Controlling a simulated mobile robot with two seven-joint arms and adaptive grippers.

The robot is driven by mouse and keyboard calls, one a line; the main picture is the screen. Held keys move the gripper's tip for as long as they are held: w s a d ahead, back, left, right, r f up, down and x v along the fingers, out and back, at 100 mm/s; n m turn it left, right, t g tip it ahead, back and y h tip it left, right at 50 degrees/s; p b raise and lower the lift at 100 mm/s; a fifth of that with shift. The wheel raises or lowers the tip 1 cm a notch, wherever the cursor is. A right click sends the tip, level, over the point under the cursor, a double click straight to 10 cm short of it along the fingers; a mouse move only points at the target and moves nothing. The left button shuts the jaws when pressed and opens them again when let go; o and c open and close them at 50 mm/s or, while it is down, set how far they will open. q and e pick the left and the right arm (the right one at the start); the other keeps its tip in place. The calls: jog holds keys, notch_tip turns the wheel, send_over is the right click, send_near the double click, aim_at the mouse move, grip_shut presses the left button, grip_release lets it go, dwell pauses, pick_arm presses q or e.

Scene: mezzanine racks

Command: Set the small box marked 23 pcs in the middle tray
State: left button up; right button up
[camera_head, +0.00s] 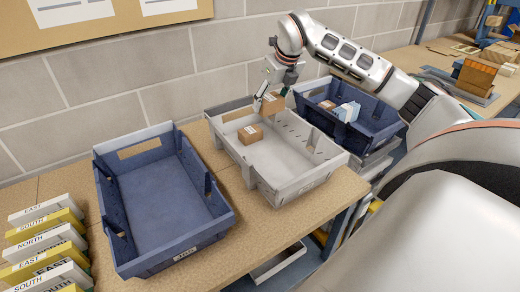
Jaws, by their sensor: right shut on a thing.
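My right gripper (271,96) is shut on a small brown box (271,105) with a pale label. It holds the box over the far part of the middle tray (285,187), which is light grey. Whether the box touches the tray floor I cannot tell. The print on both boxes is too small to read. My left gripper is not in view.
An empty blue tray (178,246) stands left of the middle tray. Another blue tray (378,112) at the right holds small boxes and white items. Labelled yellow and white blocks (45,240) line the left edge. A brick wall is behind the wooden bench (255,222).

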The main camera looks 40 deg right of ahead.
jog(key=f, duration=1.4)
jog(key=shift+s+f+b, duration=0.2)
jog(key=shift+b, duration=0.15)
jog(key=shift+w+f, duration=0.1)
jog(key=shift+f, duration=2.6)
jog(key=o, duration=0.7)
jog(key=shift+f, duration=0.1)
jog(key=o, duration=0.4)
